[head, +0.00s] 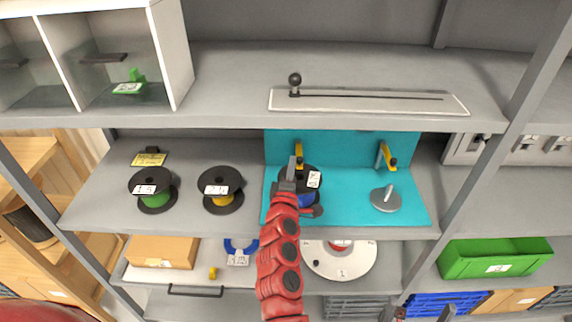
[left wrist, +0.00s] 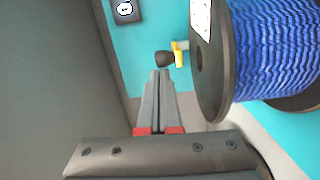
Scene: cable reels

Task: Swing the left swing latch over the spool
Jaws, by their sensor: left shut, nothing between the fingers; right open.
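The left swing latch (head: 299,152) is a yellow arm on the teal back panel, behind the spool. In the left wrist view its yellow part (left wrist: 180,56) ends in a dark knob (left wrist: 164,58). The spool (head: 314,180), with black flanges and blue cable, stands in front of the panel, partly hidden by my arm; it fills the right of the wrist view (left wrist: 270,50). My left gripper (head: 292,162) is shut and empty, left of the spool; its tips (left wrist: 160,74) appear just below the knob, contact unclear. My right gripper (head: 424,311) is open at the bottom edge.
A second yellow latch (head: 386,155) and an empty grey spool holder (head: 386,200) are to the right on the teal station. Green (head: 155,199) and yellow (head: 222,199) reels stand left on the shelf (head: 100,205). An upper shelf (head: 230,100) overhangs.

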